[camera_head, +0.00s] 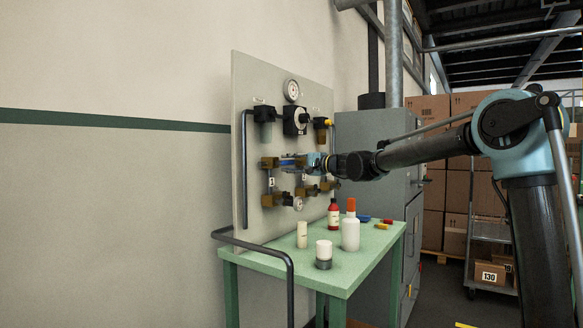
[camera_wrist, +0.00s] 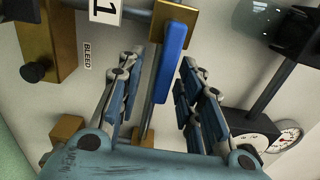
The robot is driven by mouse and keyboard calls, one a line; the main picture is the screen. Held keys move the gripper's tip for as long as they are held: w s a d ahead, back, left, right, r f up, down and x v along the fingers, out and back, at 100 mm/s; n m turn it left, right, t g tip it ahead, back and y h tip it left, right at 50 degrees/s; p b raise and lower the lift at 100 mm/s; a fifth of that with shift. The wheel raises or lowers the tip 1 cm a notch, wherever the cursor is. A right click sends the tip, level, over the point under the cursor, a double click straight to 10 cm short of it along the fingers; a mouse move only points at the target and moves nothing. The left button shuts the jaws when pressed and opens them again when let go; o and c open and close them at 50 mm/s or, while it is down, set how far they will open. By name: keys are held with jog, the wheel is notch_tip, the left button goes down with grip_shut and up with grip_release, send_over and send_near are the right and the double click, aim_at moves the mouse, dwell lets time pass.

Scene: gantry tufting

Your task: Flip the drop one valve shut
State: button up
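The drop one valve has a brass body (camera_wrist: 176,18) with a long blue lever (camera_wrist: 171,62), and a white tag reading 1 (camera_wrist: 103,10) sits beside it in the wrist view. The lever runs downward in that picture from the body, between my gripper's fingers. My gripper (camera_wrist: 162,66) is open, with a finger on each side of the lever and a visible gap on both sides. In the head view the valve (camera_head: 269,162) is on the left of the panel, its blue lever (camera_head: 287,162) pointing sideways toward my gripper (camera_head: 312,162), which partly hides the valves behind it.
The grey panel (camera_head: 240,100) carries gauges, filters and other brass valves. In the wrist view a BLEED label (camera_wrist: 87,55) and gauge (camera_wrist: 285,136) flank the fingers. The green table (camera_head: 345,268) below holds several bottles and containers. A dark rail (camera_head: 270,250) runs at its left.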

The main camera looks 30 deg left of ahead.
jog(key=shift+s, duration=0.15)
jog(key=s+d, duration=0.1)
jog(key=d, duration=1.1)
jog(key=shift+s, duration=0.2)
jog(key=shift+f, duration=0.1)
jog(key=s+d+f+n+h, duration=0.1)
jog(key=s+d+f+h, duration=0.25)
jog(key=d+f, duration=0.5)
jog(key=s+d+f+n+h, duration=0.15)
jog(key=s+d+f, duration=0.35)
jog(key=d, duration=0.7)
jog(key=s+d+f+n+h, duration=0.1)
jog(key=s+d+f+h, duration=0.15)
jog(key=d+f, duration=0.65)
jog(key=s+d+f+h, duration=0.3)
jog(key=s+d+f, duration=0.2)
jog(key=d+f, duration=0.2)
jog(key=s+d+f+m+h, duration=0.1)
jog(key=s+d+f+h, duration=0.3)
jog(key=d, duration=0.8)
jog(key=s+d+f+h, duration=0.3)
jog(key=s+d+f, duration=0.5)
jog(key=d+f, duration=0.2)
jog(key=shift+s+f, duration=0.2)
jog(key=shift+f, duration=0.3)
